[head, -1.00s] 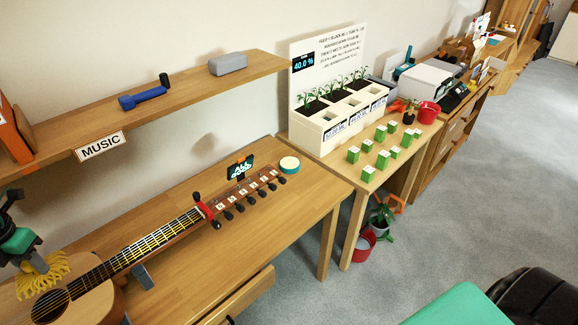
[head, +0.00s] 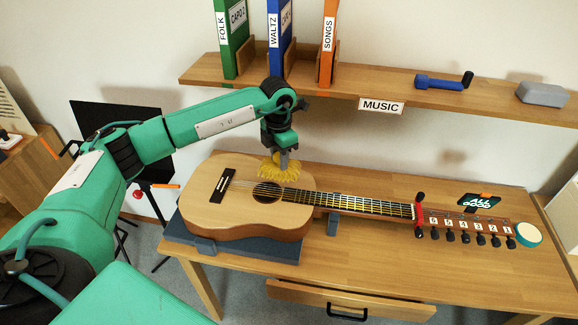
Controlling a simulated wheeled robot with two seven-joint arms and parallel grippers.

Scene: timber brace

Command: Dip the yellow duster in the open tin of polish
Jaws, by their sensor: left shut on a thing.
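My left gripper (head: 284,156) is shut on the yellow duster (head: 280,171), whose strands hang spread out. In the head view the duster is over the guitar body, by the sound hole; I cannot tell whether it touches the wood. A round tin (head: 529,235) with a teal side and a cream top stands at the right end of the bench, beyond the guitar's headstock. It looks open, with pale polish inside. The duster is well to the left of it. My right gripper is not in view.
The guitar (head: 240,200) lies on a dark cradle (head: 232,246), its neck pointing right. A red clamp (head: 419,215) sits by the headstock. A small dark sign (head: 478,201) stands behind. A shelf (head: 445,97) with binders overhangs the back. A drawer (head: 350,302) is partly open in front.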

